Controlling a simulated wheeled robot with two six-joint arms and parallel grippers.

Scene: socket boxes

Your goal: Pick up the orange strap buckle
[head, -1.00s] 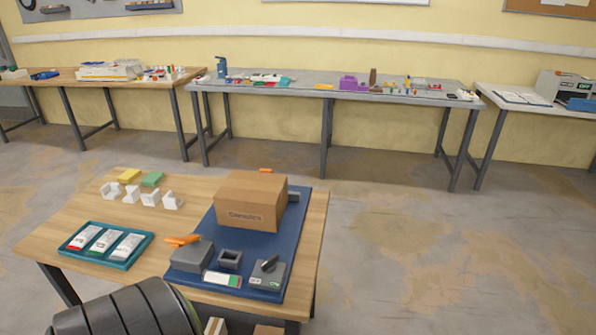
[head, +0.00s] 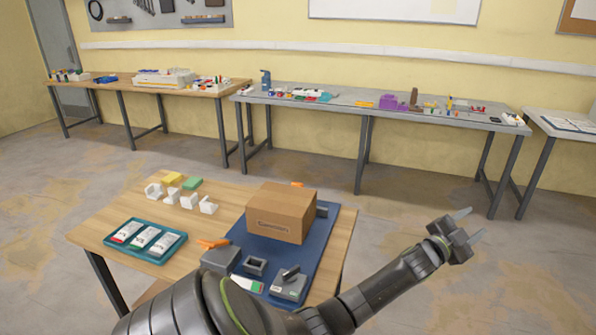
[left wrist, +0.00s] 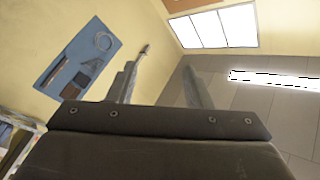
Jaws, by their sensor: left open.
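An orange piece (head: 213,243) lies by a grey block (head: 220,260) on the wooden table, at the left edge of the blue mat (head: 322,240). I cannot tell which one is the strap buckle. My left gripper (head: 475,222) is open and empty, out over the floor to the right of the table, apart from both pieces.
A teal tray (head: 113,240) with several white packets, white brackets (head: 187,201), and yellow (head: 172,179) and green (head: 192,183) blocks occupy the table's left side. A grey socket (head: 255,266) and a grey switch box (head: 289,283) stand on the mat's near part. Long benches line the wall.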

